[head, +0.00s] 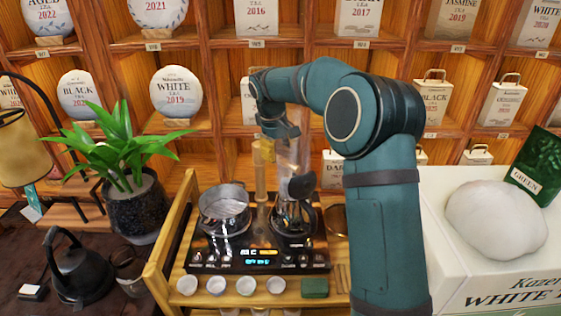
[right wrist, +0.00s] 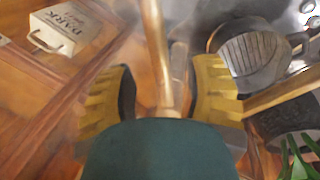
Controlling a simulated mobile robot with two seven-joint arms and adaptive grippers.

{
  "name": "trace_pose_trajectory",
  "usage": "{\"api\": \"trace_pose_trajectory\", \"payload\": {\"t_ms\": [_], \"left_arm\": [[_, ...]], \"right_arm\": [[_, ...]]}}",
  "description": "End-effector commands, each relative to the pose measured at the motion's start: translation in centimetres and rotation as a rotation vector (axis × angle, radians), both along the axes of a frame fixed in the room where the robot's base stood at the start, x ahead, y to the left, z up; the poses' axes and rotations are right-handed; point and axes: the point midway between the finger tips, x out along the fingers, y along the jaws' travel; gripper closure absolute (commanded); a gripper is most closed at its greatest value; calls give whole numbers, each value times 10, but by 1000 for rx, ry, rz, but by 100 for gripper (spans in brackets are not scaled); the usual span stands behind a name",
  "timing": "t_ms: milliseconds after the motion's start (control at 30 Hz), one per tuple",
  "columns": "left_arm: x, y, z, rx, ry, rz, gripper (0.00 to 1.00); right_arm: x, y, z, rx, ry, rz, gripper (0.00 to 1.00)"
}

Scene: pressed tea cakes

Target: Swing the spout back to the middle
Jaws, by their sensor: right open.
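The spout (right wrist: 156,50) is a thin brass-coloured tube. In the right wrist view it runs from the top edge down between the fingers of my right gripper (right wrist: 160,92), with a gap on each side. In the head view a brass post (head: 261,182) stands behind the stove, between the pot and the kettle; the spout's own direction is hard to make out there. My right gripper (head: 277,146) is open above the back of the stove, pointing down, partly blurred. My left gripper is not in view.
A steel pot (head: 223,208) and a glass kettle (head: 294,216) stand on the black stove (head: 257,263). Several white cups (head: 217,285) line the front. A plant (head: 128,160) is left. A white box (head: 515,277) with a pale tea cake (head: 495,220) is right. Shelves (head: 215,128) close the back.

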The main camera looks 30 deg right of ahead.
Motion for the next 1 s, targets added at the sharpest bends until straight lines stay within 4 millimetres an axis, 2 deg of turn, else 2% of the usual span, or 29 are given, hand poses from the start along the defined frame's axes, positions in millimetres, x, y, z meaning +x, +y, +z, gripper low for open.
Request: {"api": "trace_pose_trajectory", "payload": {"t_ms": [100,233,600,633,700,800,1000], "left_arm": [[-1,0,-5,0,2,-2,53],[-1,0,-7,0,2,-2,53],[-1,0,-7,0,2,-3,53],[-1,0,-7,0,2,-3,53],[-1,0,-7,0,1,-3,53],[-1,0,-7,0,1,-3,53],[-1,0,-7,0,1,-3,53]], "right_arm": [[0,-4,-18,1,2,-1,49],[1,-6,-29,0,1,-1,49],[1,-7,-34,0,0,0,49],[1,-7,-34,0,0,0,46],[1,-7,-34,0,0,0,71],[1,-6,-34,0,0,0,100],[1,-6,-34,1,0,0,100]]}}
